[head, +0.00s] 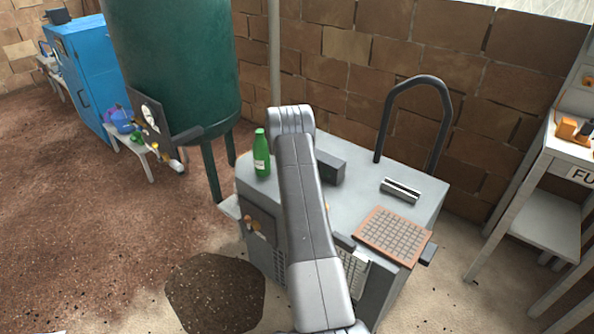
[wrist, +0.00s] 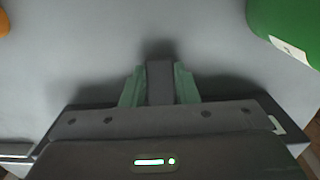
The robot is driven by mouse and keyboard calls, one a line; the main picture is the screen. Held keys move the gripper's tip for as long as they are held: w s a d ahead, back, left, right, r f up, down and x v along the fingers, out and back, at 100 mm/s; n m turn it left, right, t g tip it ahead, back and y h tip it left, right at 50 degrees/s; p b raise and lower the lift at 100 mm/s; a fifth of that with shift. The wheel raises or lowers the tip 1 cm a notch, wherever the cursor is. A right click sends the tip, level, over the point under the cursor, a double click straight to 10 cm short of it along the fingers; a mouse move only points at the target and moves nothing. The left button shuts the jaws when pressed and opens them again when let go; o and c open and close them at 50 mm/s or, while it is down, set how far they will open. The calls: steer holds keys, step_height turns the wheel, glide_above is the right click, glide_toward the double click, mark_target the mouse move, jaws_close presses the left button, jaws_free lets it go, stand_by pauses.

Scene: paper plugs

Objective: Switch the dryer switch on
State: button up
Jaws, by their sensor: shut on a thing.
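In the wrist view, my gripper (wrist: 160,90) has its two green fingertips closed on the sides of a small dark grey block, which looks like the switch (wrist: 160,73). It stands out against a flat light grey surface. I cannot tell from these frames which setting it is in. In the head view, my grey arm reaches over the light grey machine cabinet (head: 364,195), which appears to be the dryer. My arm hides the fingertips and the switch there. A dark grey box shape beside the arm may be my gripper's body.
A green bottle (head: 261,155) stands on the cabinet left of my arm; it also shows in the wrist view (wrist: 285,22). A slotted metal piece (head: 400,190) and brown grid tray (head: 393,236) lie right. A dark hoop (head: 445,110) rises behind. A green tank (head: 175,70) stands left.

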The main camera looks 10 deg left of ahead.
steer(key=shift+r, duration=0.2)
steer(key=shift+w+r+p, duration=0.1)
steer(key=shift+r+p, duration=1)
steer(key=shift+r, duration=1.5)
steer(key=o, duration=0.7)
step_height(320, 180, up, 4)
steer(key=shift+f+p, duration=0.1)
steer(key=shift+p, duration=0.9)
